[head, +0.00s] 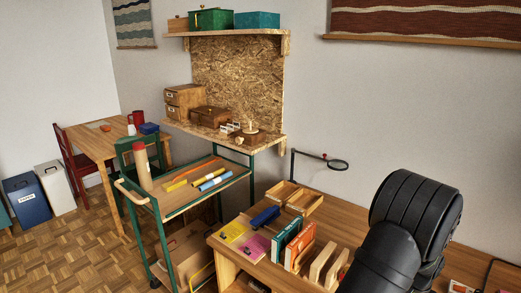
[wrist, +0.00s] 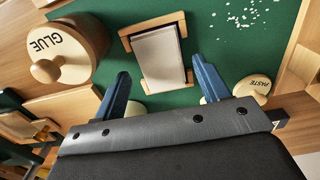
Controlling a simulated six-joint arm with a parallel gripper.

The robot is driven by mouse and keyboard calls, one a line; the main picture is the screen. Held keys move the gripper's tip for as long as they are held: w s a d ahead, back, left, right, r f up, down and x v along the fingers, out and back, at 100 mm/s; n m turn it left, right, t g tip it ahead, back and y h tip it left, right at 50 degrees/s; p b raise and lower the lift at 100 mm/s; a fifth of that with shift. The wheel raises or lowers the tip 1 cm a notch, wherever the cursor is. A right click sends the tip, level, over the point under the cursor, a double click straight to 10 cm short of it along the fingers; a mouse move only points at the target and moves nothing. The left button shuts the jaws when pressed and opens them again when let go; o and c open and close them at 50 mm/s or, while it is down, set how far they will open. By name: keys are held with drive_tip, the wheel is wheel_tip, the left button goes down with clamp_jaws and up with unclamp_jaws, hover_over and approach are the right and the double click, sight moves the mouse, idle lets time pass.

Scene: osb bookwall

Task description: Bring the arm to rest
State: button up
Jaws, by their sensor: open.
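My gripper (wrist: 160,70) shows in the wrist view with its two blue fingers spread apart and nothing between their tips. Beyond the fingers a wooden holder with a pale block of paper (wrist: 160,56) lies on a green mat (wrist: 215,30). I cannot tell how far the fingers are above it. In the head view my black arm (head: 415,215) fills the lower right, and the gripper itself is out of that picture.
In the head view a desk (head: 355,208) carries upright books (head: 285,240), wooden trays and a magnifier (head: 337,165). A green cart (head: 160,215) stands left of it.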

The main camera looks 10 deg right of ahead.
wheel_tip(320, 180, up, 9)
wheel_tip(320, 180, down, 12)
drive_tip(key=shift+a+r, duration=0.1)
drive_tip(key=shift+r, duration=0.05)
wheel_tip(320, 180, up, 10)
drive_tip(key=s+a, duration=0.7)
drive_tip(key=w+f, duration=0.2)
drive_tip(key=w, duration=0.1)
drive_tip(key=w+a+f, duration=0.1)
drive_tip(key=w, duration=0.3)
drive_tip(key=w+a+f, duration=0.1)
drive_tip(key=w+f, duration=0.1)
drive_tip(key=w, duration=0.1)
drive_tip(key=shift+w+a+f, duration=0.15)
drive_tip(key=shift+w+f, duration=0.2)
drive_tip(key=f, duration=0.3)
drive_tip(key=shift+w+a+f, duration=0.1)
drive_tip(key=shift+w+f, duration=0.1)
drive_tip(key=shift+w, duration=0.2)
drive_tip(key=shift+f, duration=0.5)
drive_tip(key=shift+r, duration=0.3)
